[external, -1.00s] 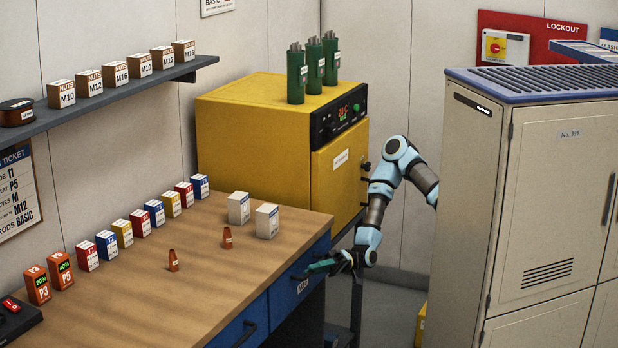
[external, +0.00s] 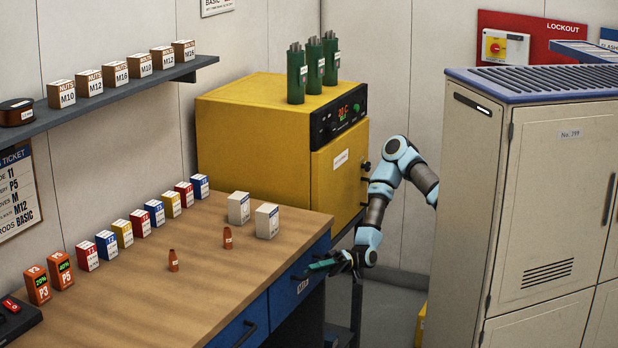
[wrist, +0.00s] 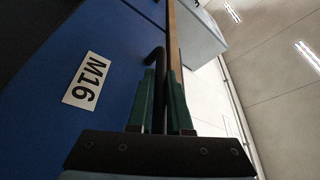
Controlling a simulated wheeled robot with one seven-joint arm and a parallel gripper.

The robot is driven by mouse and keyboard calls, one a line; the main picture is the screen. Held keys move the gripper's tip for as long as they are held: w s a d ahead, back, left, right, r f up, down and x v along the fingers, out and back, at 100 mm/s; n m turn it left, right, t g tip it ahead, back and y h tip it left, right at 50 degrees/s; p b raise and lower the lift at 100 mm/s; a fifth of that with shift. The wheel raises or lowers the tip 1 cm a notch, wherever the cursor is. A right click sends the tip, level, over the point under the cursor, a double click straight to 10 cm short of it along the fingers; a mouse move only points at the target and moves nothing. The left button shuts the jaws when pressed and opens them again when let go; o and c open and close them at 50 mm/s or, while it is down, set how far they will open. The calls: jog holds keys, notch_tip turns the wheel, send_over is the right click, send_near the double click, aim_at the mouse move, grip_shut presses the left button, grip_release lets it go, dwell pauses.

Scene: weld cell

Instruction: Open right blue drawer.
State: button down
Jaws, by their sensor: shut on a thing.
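The right blue drawer (external: 313,277) is in the bench's front, at the bench end near the yellow oven. Its front looks about flush with the bench, so it appears shut. In the wrist view its blue face (wrist: 110,40) fills the left and carries a white M16 label (wrist: 87,81). Its dark bar handle (wrist: 155,56) runs between my two green fingers. My gripper (external: 309,270) reaches the drawer front from the right and is shut on this handle, as the wrist view also shows (wrist: 161,80). The far end of the handle is hidden in the external view.
A second blue drawer (external: 238,330) with a dark handle is to the left. A beige cabinet (external: 470,180) stands right of my arm. Some floor between bench and cabinet is clear.

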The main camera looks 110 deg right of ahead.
jog(key=s+a+p, duration=1.3)
jog(key=s+a, duration=0.6)
jog(key=shift+f, duration=0.1)
jog(key=c, duration=0.8)
grip_release()
jog(key=shift+d, duration=0.1)
jog(key=shift+c, duration=0.2)
jog(key=b+v, duration=0.3)
jog(key=v, duration=0.7)
jog(key=shift+s+d, duration=0.2)
jog(key=shift+s, duration=0.15)
